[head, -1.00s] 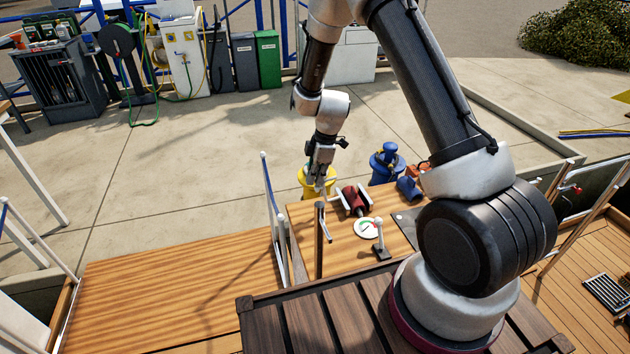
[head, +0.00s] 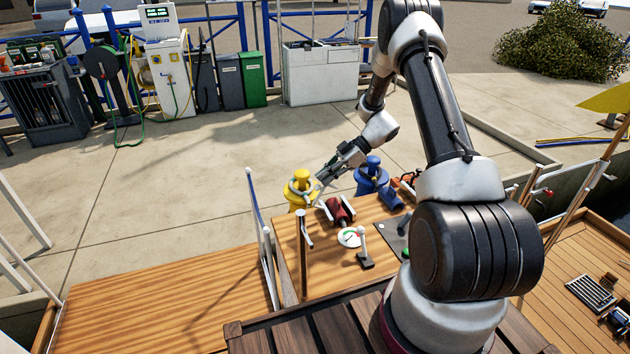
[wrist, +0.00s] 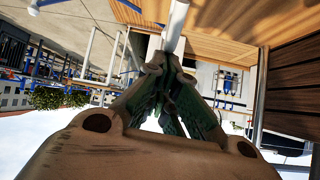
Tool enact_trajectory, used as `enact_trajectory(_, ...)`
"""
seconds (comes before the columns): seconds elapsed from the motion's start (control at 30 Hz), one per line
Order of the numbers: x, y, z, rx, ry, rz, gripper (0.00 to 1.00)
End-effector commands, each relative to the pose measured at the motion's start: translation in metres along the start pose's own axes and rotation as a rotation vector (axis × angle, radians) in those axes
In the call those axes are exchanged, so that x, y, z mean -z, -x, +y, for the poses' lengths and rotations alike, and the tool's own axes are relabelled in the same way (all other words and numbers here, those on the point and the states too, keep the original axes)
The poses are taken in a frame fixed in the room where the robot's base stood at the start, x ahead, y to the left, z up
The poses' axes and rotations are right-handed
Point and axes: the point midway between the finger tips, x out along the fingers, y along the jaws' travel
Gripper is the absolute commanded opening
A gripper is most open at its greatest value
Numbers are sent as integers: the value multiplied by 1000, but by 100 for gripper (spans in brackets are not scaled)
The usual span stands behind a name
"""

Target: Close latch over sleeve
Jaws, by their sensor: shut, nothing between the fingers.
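A dark red cylinder (head: 339,211), possibly the sleeve, lies between pale side plates on the wooden table (head: 290,236). I cannot make out the latch as a separate part. My gripper (head: 319,188) is above and behind the cylinder, beside the yellow bollard (head: 299,186), with its arm slanting down from the right. In the wrist view, my gripper's fingers (wrist: 165,65) are shut together with nothing between them. A white post (wrist: 175,28) shows just beyond the fingertips; I cannot tell whether they touch it.
A round white dial (head: 350,238) and a small white-topped lever (head: 364,250) stand in front of the cylinder. A blue bollard (head: 371,174) is behind right. The plank deck (head: 170,290) at left is clear.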

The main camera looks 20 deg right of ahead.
Motion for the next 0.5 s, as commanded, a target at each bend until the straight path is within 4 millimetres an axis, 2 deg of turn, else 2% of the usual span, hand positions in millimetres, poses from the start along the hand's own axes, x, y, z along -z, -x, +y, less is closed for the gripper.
enact_trajectory(0.03,-8,5,1,2,-7,44,0)
enact_trajectory(0.3,-34,26,4,30,-15,297,0)
enact_trajectory(0.5,-54,39,7,30,-12,286,0)
